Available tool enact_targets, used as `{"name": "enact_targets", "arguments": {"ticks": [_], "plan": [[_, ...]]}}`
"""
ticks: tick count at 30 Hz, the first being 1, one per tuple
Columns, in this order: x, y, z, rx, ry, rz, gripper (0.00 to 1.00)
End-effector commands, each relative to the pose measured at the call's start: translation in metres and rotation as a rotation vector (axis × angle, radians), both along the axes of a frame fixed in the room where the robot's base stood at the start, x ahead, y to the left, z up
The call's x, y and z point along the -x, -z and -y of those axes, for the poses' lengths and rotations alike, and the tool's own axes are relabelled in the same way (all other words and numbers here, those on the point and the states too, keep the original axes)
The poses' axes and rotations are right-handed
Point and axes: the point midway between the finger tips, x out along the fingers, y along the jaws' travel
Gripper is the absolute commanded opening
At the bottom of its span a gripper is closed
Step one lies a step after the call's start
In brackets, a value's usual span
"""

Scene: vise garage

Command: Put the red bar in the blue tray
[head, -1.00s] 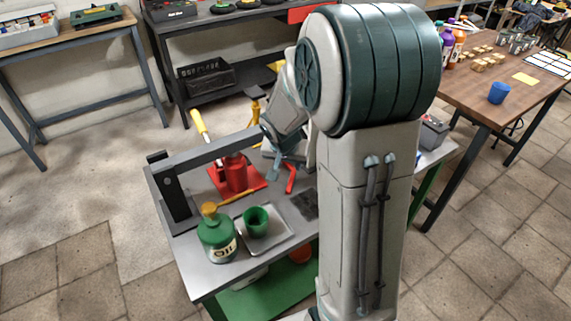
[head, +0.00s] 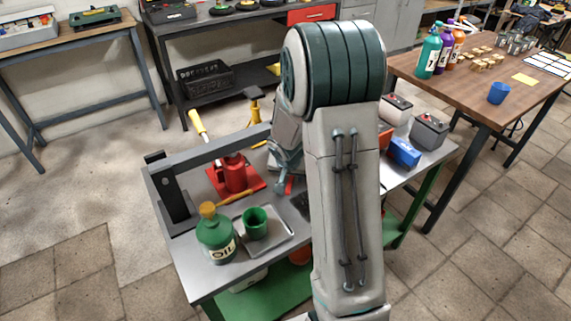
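A small piece of red (head: 288,186) shows on the grey bench just below my gripper (head: 284,188). It may be the red bar, mostly hidden by my gripper and arm. My gripper is low over the middle of the bench, to the right of the red jack; its fingertips are too small and covered to tell whether they are open or shut, or touching the red piece. A blue container (head: 404,152), likely the blue tray, is at the right part of the bench, right of my arm. Its inside is not clear.
Left of my gripper are a red jack (head: 235,175) with a yellow handle, a green oil can (head: 216,236) and a green cup (head: 255,223) on a metal tray (head: 281,239). A grey beam frame (head: 172,190) stands at left. Batteries (head: 429,131) stand behind the blue container.

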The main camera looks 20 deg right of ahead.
Motion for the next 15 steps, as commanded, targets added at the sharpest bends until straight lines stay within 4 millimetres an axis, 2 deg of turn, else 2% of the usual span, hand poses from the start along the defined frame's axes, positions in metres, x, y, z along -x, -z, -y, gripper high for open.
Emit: {"name": "enact_targets", "arguments": {"ticks": [15], "plan": [[0.0002, 0.003, 0.0, 0.0, 0.001, 0.0, 0.39]]}}
